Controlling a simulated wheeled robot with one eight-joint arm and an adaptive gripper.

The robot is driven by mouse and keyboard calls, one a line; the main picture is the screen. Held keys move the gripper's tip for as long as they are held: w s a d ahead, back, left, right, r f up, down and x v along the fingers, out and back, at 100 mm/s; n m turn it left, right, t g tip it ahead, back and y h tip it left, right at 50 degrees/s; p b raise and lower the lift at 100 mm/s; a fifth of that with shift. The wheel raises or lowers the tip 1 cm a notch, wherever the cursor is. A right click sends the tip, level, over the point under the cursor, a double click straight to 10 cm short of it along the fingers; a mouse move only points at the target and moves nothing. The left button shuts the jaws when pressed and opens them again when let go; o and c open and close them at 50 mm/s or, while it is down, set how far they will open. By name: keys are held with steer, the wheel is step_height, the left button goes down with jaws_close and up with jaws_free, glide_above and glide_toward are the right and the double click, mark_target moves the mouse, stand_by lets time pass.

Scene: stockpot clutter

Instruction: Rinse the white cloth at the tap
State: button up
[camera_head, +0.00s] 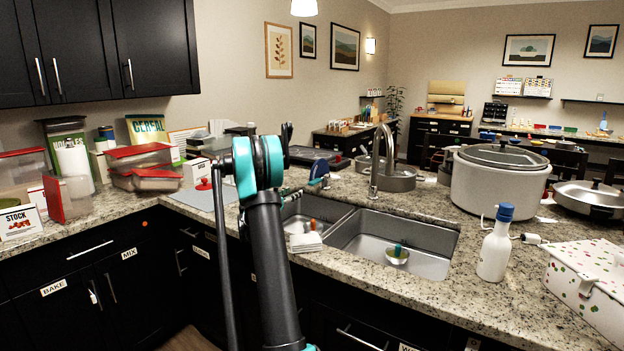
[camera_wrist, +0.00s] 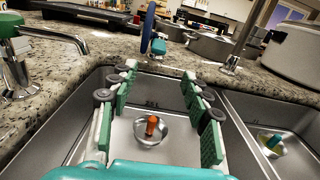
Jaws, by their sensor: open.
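A white folded cloth (camera_head: 306,242) lies at the front of the sink in the head view, by the left basin and the divider. I cannot make it out in the wrist view. The tall curved metal tap (camera_head: 376,160) stands behind the double sink, and its lower part shows in the wrist view (camera_wrist: 234,60). My gripper (camera_wrist: 163,75) is open over the left basin (camera_wrist: 75,135), with green-padded fingers spread and nothing between them.
An orange-topped item (camera_wrist: 151,126) stands in the left basin's round drain or bowl. A small bowl with a green-blue item (camera_head: 397,253) sits in the right basin. A spouted metal fixture (camera_wrist: 50,38), a blue-handled item (camera_head: 319,170), a white bottle (camera_head: 495,245) and a large pot (camera_head: 497,192) stand around.

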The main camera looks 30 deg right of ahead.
mark_target(314, 181)
steer(key=x, duration=1.7)
steer(key=shift+w+d+r, duration=0.1)
steer(key=shift+w+d, duration=0.15)
steer(key=shift+d, duration=0.05)
steer(key=shift+c, duration=0.3)
jaws_close()
